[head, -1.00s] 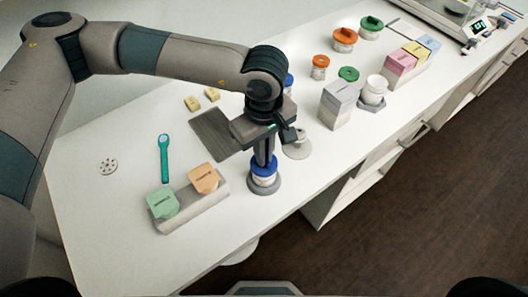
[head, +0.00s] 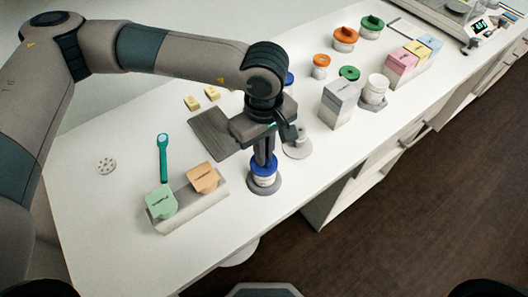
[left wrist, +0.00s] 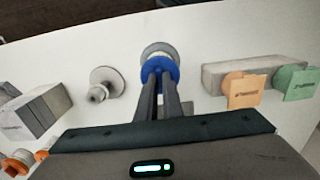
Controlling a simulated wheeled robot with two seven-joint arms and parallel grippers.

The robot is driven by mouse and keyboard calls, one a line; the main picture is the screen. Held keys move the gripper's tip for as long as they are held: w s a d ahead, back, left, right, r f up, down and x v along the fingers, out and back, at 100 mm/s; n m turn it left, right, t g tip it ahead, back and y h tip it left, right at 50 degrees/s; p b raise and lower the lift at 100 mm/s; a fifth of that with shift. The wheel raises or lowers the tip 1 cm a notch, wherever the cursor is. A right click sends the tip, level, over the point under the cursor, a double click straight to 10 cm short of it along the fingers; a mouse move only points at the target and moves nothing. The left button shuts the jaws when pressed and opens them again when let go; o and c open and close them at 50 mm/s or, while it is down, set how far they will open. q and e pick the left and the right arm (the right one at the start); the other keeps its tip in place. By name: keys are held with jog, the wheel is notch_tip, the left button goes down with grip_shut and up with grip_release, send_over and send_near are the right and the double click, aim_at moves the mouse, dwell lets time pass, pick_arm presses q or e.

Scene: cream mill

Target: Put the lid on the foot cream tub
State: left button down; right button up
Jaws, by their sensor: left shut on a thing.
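My left gripper (head: 264,155) points down and is shut on a blue lid (head: 263,172), which shows best in the left wrist view (left wrist: 160,67). The lid is level on top of a white tub (head: 264,186), or very close above it; I cannot tell whether it is fully seated. The tub stands upright on a round grey base (head: 263,191) near the counter's front edge. The fingers hide the middle of the lid. No label on the tub is readable. My right gripper is in neither view.
A grey holder (head: 190,215) with green and orange cards stands left of the tub. A grey knobbed disc (head: 297,149) lies close right. A grey box (head: 337,103) and white jar (head: 376,87) stand farther right. A teal spoon (head: 162,160) lies at left.

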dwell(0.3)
pick_arm(q)
jog(key=shift+b, duration=0.3)
dwell(0.4)
jog(key=shift+b, duration=0.5)
dwell(0.6)
jog(key=shift+f+b, duration=0.2)
jog(key=shift+b, duration=0.5)
jog(key=shift+f+b, duration=0.1)
jog(key=shift+b, duration=0.35)
dwell(1.0)
jog(key=shift+f+b, duration=0.15)
jog(key=shift+b, duration=0.5)
dwell(0.8)
jog(key=shift+f+b, duration=0.15)
jog(key=shift+b, duration=0.55)
